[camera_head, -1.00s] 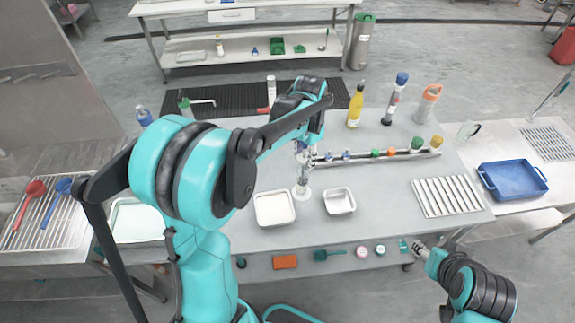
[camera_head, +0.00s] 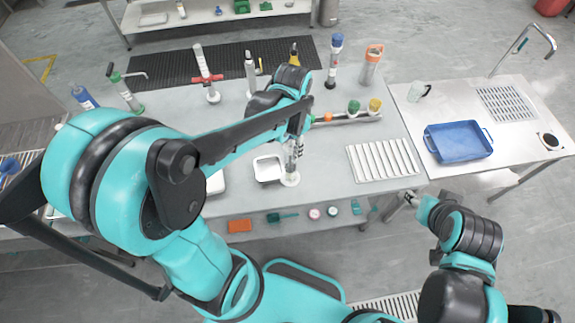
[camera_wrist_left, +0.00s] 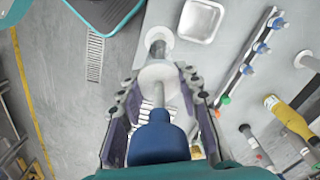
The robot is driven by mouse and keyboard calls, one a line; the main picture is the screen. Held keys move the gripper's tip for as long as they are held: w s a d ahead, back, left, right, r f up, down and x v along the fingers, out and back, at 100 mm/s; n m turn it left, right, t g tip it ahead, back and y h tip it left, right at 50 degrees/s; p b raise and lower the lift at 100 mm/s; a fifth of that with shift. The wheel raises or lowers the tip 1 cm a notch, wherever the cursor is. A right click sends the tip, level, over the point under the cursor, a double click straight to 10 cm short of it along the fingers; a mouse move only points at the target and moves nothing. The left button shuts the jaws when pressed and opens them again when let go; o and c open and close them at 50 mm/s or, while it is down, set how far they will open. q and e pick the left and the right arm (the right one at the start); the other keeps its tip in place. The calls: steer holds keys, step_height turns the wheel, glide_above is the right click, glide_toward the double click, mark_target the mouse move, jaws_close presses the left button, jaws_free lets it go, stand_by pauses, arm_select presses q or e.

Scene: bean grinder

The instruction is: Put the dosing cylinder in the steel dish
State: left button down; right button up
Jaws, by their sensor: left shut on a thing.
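The dosing cylinder (camera_head: 291,160) is a clear, slim tube with a round white base. My left gripper (camera_head: 295,138) is shut on its upper part and holds it upright. In the left wrist view its blue top and white disc (camera_wrist_left: 158,76) show between the fingers (camera_wrist_left: 160,98). The steel dish (camera_head: 268,169) is a small square dish on the table. The cylinder's base appears just right of the dish in the head view, outside it; I cannot tell whether it touches the table. The dish (camera_wrist_left: 200,20) is empty. My right gripper (camera_head: 403,199) is at the table's front right; its finger opening is unclear.
A white tray (camera_head: 215,184) stands left of the dish, partly behind my left arm. A rail (camera_head: 345,119) with coloured plugs and several upright tools stand behind. A ribbed rack (camera_head: 383,160) lies to the right, and a blue tray (camera_head: 458,142) is on the side table.

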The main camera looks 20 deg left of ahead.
arm_select(q)
steer(key=w+a+f+b, duration=0.2)
steer(key=w+a+f, duration=0.2)
steer(key=a+f, duration=0.7)
steer(key=shift+w, duration=0.25)
steer(key=shift+d, duration=0.1)
steer(key=shift+f, duration=0.2)
steer(key=c, duration=1.1)
jaws_free()
steer(key=shift+o, duration=0.2)
steer(key=shift+r, duration=0.15)
